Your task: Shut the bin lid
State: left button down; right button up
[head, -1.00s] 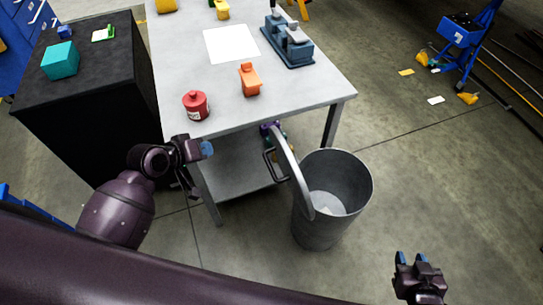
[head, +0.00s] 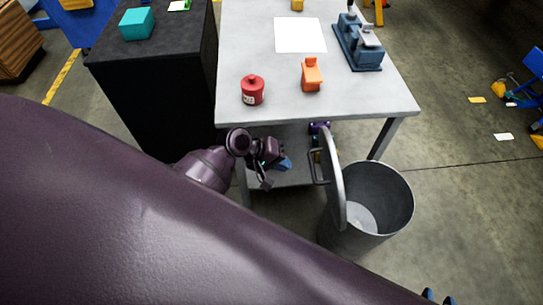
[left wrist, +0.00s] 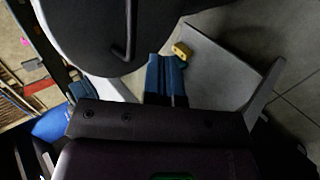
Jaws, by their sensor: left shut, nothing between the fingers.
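The grey metal bin (head: 392,215) stands on the floor at the right front of the table. Its round lid (head: 337,190) is open, standing roughly upright at the left side of the rim. A dark bar handle (head: 317,170) is on the lid's left face; the lid (left wrist: 85,25) and handle also show in the left wrist view. My left gripper (head: 286,163) is left of the lid, apart from the handle. Its blue fingers (left wrist: 167,75) are shut and empty. Only the blue fingertips of my right gripper (head: 438,297) show at the bottom edge, spread apart.
The grey table (head: 270,60) carries a red canister (head: 253,90), an orange object (head: 311,75) and a blue vise-like tool (head: 358,42). Its lower shelf is close to my left gripper. A black cabinet (head: 150,70) stands left. Floor right of the bin is clear.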

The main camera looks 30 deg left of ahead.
pick_arm(q)
jog(key=w+d, duration=0.2)
jog(key=d, duration=0.1)
jog(key=w+d+f, duration=0.1)
jog(key=shift+d+f, duration=0.1)
jog(key=shift+d, duration=0.1)
pick_arm(e)
jog(key=shift+s+d+f, duration=0.15)
jog(key=shift+s+f, duration=0.3)
jog(key=shift+f, duration=0.05)
